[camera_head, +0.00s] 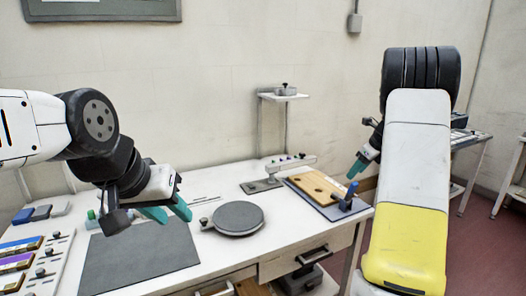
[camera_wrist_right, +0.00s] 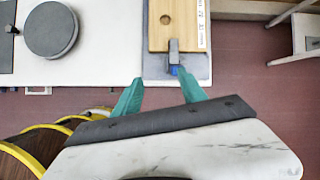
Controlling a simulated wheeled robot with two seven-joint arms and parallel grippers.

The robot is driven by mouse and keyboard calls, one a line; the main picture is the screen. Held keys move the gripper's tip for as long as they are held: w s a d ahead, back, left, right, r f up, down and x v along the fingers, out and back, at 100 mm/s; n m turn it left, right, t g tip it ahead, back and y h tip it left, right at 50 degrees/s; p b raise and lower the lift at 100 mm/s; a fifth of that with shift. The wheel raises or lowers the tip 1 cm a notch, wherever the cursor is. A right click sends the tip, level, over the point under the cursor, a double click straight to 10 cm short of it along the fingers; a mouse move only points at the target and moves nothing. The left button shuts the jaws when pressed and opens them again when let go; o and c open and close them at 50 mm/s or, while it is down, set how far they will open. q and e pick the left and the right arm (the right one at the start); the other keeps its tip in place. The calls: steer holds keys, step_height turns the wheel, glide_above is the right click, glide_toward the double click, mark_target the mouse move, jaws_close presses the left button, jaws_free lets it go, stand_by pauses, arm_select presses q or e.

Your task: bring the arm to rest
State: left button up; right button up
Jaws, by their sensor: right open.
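My right arm is raised at the right of the head view, its upper links in front. My right gripper (camera_head: 357,167) is above the table's right end, beside a wooden board. In the right wrist view its two teal fingers (camera_wrist_right: 160,98) stand apart with nothing between them. My left gripper (camera_head: 168,213) is over the dark grey mat at the left of the table. Its teal fingers appear apart and no object shows between them.
The white table (camera_head: 190,180) holds a round grey plate (camera_head: 239,217), a dark mat (camera_head: 150,262) and a wooden board (camera_head: 315,186) on a grey pad with a blue-handled clamp (camera_head: 348,196). A small shelf (camera_head: 283,96) stands behind. Red floor (camera_wrist_right: 250,75) lies beyond the table.

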steer(key=s+a+r+n+y, duration=0.1)
steer(key=s+a+r+n, duration=1)
steer(key=s+a+n, duration=0.7)
steer(key=s+n, duration=0.2)
steer(key=s, duration=0.1)
steer(key=s+a+f+n, duration=0.1)
steer(key=s+a+n, duration=0.2)
steer(key=s, duration=0.4)
steer(key=s+a+n+t+h, duration=0.1)
steer(key=s+a+n, duration=0.2)
steer(key=s+n, duration=0.3)
steer(key=shift+s+f+n, duration=0.3)
steer(key=shift+s, duration=0.1)
steer(key=shift+c, duration=0.4)
